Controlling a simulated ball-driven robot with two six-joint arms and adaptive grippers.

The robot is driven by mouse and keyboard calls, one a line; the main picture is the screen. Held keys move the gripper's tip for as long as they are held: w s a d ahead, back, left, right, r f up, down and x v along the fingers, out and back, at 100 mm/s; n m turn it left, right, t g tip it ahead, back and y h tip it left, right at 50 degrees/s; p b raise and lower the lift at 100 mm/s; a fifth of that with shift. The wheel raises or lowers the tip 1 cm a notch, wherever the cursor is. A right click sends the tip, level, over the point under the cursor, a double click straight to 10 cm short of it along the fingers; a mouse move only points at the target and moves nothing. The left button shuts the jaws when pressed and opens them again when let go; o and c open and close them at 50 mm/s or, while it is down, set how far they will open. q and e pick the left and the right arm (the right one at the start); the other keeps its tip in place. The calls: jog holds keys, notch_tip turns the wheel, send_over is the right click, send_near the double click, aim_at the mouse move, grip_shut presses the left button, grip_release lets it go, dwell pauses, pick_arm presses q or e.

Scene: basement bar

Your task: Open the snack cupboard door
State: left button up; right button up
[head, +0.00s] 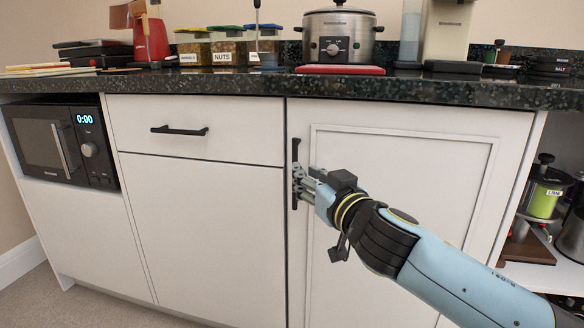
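The cupboard door (400,220) is a white panelled door at the right of the counter front, and it looks closed. Its black vertical handle (295,150) is at the door's left edge. My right gripper (298,181) is at the handle's middle, with its fingers beside or around the bar. The fingers overlap the handle, and I cannot tell whether they are closed on it. My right arm reaches in from the lower right, across the front of the door. My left gripper is not in view.
A drawer (220,138) with a black handle is left of the door. A microwave (62,142) sits further left. A dark stone counter (230,95) above holds a slow cooker (340,35) and jars. Open shelves with a lime container (543,195) are at the right.

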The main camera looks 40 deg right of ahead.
jog(key=w+d, duration=0.1)
jog(key=w, duration=0.5)
jog(key=shift+w, duration=0.15)
jog(key=shift+d, duration=0.1)
grip_shut()
